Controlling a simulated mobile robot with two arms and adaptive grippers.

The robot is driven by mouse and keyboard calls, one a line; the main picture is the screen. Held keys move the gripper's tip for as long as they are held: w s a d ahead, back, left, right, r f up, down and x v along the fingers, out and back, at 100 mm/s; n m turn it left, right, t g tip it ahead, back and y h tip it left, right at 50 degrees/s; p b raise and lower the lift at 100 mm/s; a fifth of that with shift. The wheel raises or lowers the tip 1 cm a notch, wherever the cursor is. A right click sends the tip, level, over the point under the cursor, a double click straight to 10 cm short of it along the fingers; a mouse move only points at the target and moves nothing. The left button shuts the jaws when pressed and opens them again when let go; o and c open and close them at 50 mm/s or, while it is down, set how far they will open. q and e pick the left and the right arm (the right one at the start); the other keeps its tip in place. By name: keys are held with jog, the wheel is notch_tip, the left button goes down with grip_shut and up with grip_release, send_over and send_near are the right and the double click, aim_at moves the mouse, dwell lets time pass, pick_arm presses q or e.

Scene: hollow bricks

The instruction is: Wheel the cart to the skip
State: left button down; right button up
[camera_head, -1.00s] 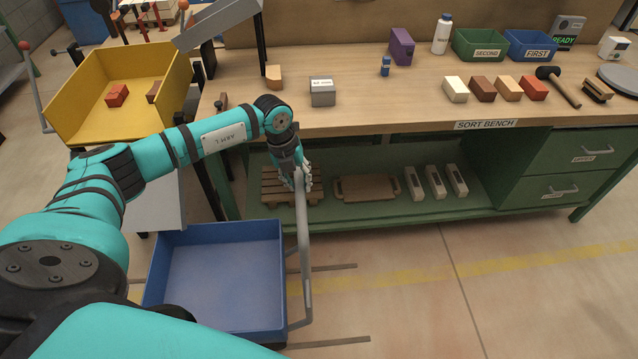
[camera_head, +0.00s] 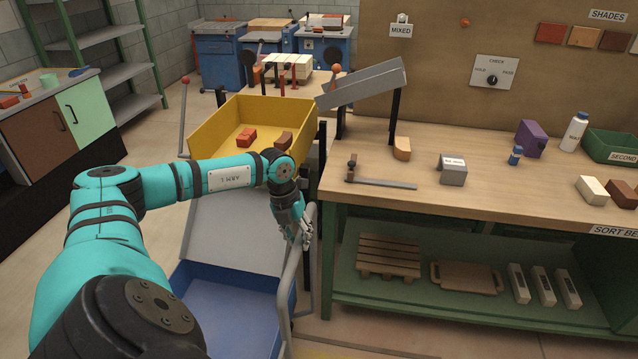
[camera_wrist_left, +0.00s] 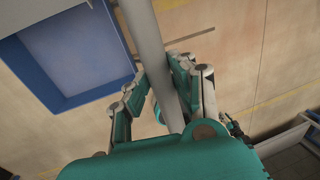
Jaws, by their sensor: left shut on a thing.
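The cart is a blue open tray (camera_head: 225,322) at the lower middle of the head view, with a grey tubular handle (camera_head: 289,272) on its right side. My left gripper (camera_head: 303,236) is shut on the upper part of that handle. In the left wrist view the fingers (camera_wrist_left: 163,95) close around the grey bar (camera_wrist_left: 147,38), and the blue tray (camera_wrist_left: 75,60) lies to the left. A yellow open-topped bin (camera_head: 215,135), which looks like the skip, stands behind the cart with two bricks in it. No right gripper shows.
A sloping grey panel (camera_head: 235,230) sits below the yellow bin, just behind the cart. A cabinet (camera_head: 60,135) and shelving stand far left. Bare floor lies left of the bin.

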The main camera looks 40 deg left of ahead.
pick_arm(q)
jog(key=shift+s+a, duration=0.4)
jog(key=shift+a, duration=0.2)
jog(key=shift+s+a, duration=0.35)
jog(key=shift+a, duration=0.25)
jog(key=c, duration=1.5)
grip_release()
jog(key=o, duration=0.4)
jog(key=shift+s+a, duration=0.1)
jog(key=shift+r, duration=0.1)
notch_tip(320, 180, up, 12)
jog(key=s+a, duration=0.1)
jog(key=a, duration=0.1)
jog(key=shift+s, duration=0.15)
